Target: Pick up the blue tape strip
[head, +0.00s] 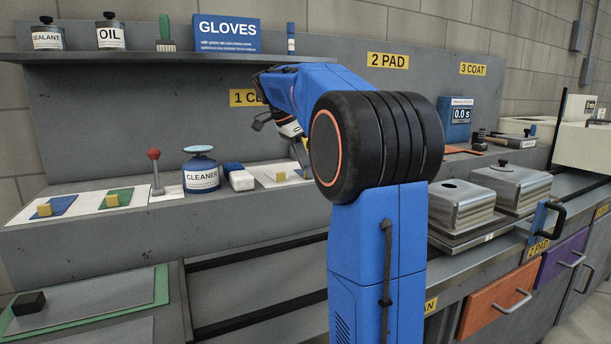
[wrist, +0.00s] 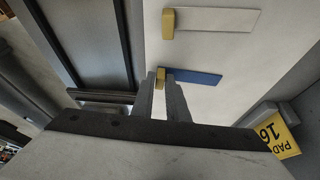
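In the wrist view, the blue tape strip (wrist: 195,76) lies across a pale panel and has a small yellow tab (wrist: 160,77) at its left end. My gripper (wrist: 160,80) has one finger on each side of this tab, and the tab fills the narrow gap between the fingers. The fingers look shut on it. The strip appears to lie flat against the panel.
A whitish strip with a yellow tab (wrist: 210,20) lies beside the blue one. In the head view, a cleaner bottle (head: 201,172), a red-knobbed lever (head: 155,168) and blue and green sheets with yellow blocks (head: 115,198) stand left.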

